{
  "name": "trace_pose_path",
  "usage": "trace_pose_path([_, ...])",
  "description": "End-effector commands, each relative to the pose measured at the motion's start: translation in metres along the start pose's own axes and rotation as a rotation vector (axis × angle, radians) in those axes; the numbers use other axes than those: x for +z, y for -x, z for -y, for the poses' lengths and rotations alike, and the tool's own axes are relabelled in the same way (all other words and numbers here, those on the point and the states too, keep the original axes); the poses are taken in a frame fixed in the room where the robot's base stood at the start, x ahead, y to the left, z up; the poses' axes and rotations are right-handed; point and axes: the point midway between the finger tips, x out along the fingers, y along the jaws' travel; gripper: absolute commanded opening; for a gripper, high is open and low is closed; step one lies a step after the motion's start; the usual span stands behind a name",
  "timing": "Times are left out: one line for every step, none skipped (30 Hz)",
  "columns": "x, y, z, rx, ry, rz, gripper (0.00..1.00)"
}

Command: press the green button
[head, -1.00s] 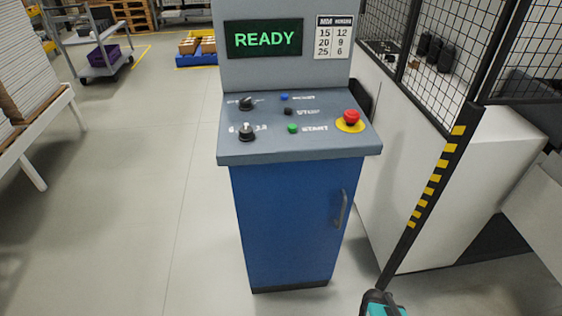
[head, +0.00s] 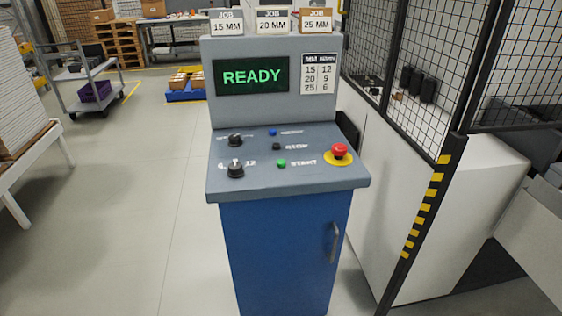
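The green button (head: 281,164) sits on the sloped top of the grey and blue control console (head: 287,255), left of the word START. A black button (head: 276,146) and a blue button (head: 272,132) are above it in the same column. A red mushroom button (head: 340,151) on a yellow disc is to its right. Two black knobs are to its left, the lower one (head: 236,170) beside numbers. The screen (head: 251,76) behind reads READY in green. My gripper is not in view.
A black post with yellow stripes (head: 424,210) and mesh fencing (head: 440,60) stand right of the console. A cart (head: 92,85) and a white table with stacked sheets (head: 20,160) are at the left. The floor left of the console is clear.

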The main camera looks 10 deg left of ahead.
Motion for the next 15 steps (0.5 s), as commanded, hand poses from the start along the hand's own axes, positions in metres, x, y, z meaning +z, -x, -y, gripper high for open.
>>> trace_pose_path([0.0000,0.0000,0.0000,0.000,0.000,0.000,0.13])
trace_pose_path([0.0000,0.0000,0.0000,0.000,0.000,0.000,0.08])
trace_pose_path([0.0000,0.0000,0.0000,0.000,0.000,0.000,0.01])
trace_pose_path([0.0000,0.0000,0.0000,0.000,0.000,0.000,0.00])
trace_pose_path([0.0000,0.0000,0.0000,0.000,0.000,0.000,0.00])
trace_pose_path([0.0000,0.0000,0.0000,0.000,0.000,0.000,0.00])
trace_pose_path([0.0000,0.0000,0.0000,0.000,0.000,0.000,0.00])
trace_pose_path([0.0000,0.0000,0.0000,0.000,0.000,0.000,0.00])
trace_pose_path([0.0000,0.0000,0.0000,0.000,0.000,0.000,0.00])
trace_pose_path([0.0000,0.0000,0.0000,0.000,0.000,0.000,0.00])
trace_pose_path([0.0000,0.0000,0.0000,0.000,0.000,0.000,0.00])
trace_pose_path([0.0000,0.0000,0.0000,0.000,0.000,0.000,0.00])
trace_pose_path([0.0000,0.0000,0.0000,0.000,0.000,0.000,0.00])
trace_pose_path([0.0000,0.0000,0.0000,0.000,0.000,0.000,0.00])
trace_pose_path([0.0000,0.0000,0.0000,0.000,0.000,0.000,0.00])
